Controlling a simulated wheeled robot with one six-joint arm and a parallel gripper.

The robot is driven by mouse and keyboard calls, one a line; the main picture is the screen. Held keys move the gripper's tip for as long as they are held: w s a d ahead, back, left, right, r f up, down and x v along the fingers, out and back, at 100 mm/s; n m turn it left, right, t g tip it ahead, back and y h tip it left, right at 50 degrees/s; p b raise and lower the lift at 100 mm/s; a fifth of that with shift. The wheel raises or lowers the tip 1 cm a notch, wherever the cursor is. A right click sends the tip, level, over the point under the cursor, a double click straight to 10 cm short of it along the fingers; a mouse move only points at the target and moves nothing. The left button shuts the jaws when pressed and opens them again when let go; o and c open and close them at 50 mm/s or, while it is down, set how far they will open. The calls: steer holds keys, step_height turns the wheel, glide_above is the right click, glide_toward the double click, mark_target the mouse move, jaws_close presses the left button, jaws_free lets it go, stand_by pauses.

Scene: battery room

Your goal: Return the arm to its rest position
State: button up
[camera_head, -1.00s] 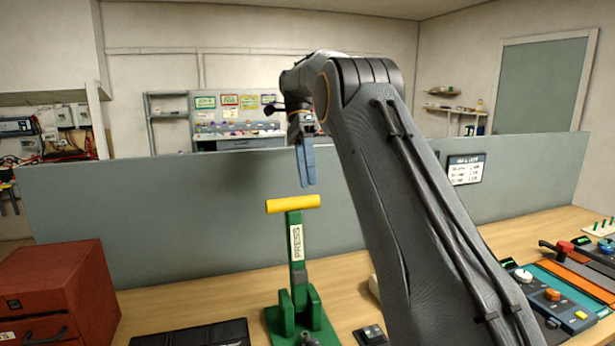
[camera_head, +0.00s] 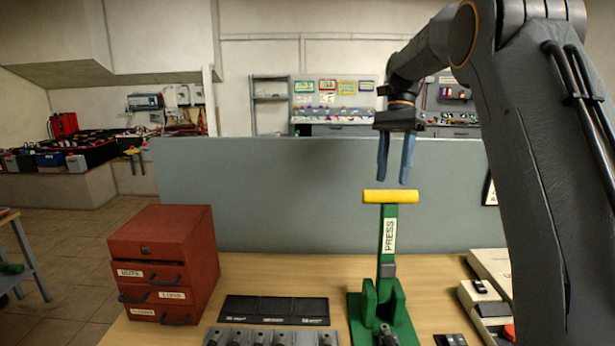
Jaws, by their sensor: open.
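My gripper (camera_head: 394,181) points downward with its two blue fingers apart, open and empty. It hangs just above the yellow handle (camera_head: 390,197) of the green press (camera_head: 386,245), with a small gap showing in the picture. The press stands upright on the wooden bench. My dark arm (camera_head: 545,150) reaches in from the right side, bent at a high elbow near the top edge.
A red drawer cabinet (camera_head: 165,262) stands on the bench (camera_head: 250,270) at left. A black tray (camera_head: 274,310) and a grey holder (camera_head: 268,338) lie left of the press. A grey partition (camera_head: 290,190) runs behind. Light-coloured devices (camera_head: 490,290) sit at right.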

steer(key=s+a+n+t+y+p, duration=0.1)
steer(key=s+a+n+y+p, duration=0.1)
steer(key=s+a+n, duration=0.4)
steer(key=s+d+f+n+t+h+b, duration=0.1)
steer(key=s+f+b, duration=0.2)
steer(key=s+f, duration=0.3)
steer(key=s+d+f+n+t+h+b, duration=0.1)
steer(key=s+f+n+b, duration=0.1)
steer(key=s+f, duration=0.5)
steer(key=s+d+f+n+t+h+b, duration=0.1)
steer(key=s+f+b, duration=0.3)
steer(key=f, duration=1.1)
steer(key=shift+s+d+f+n+t+h, duration=0.15)
steer(key=shift+s+n+t, duration=0.15)
steer(key=shift+s, duration=0.55)
steer(key=shift+s+d+f+n+t+h, duration=0.15)
steer(key=shift+s+n, duration=0.25)
steer(key=shift+s, duration=0.4)
